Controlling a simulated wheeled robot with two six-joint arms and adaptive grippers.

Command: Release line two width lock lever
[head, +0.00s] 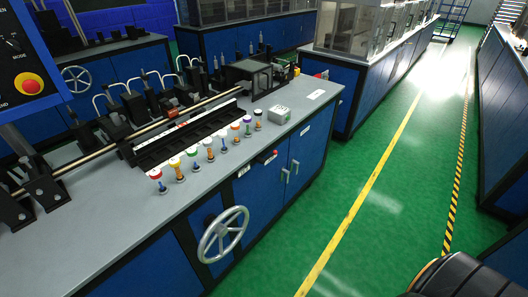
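No part is clearly readable as the line two width lock lever. A small red knob (275,153) on a dark mount sits at the front edge of the near bench (95,222), above the blue cabinet doors. A grey spoked handwheel (222,235) is on the bench's front, below and left of the knob. Small white labels (244,171) are on the front edge, too small to read. Neither of my grippers is in view.
A row of colour-capped spools (197,163) stands along the benchtop before a long black rail and a metal shaft. A control panel with a red button (27,83) is at upper left. Green floor (385,190) with yellow lines is clear to the right.

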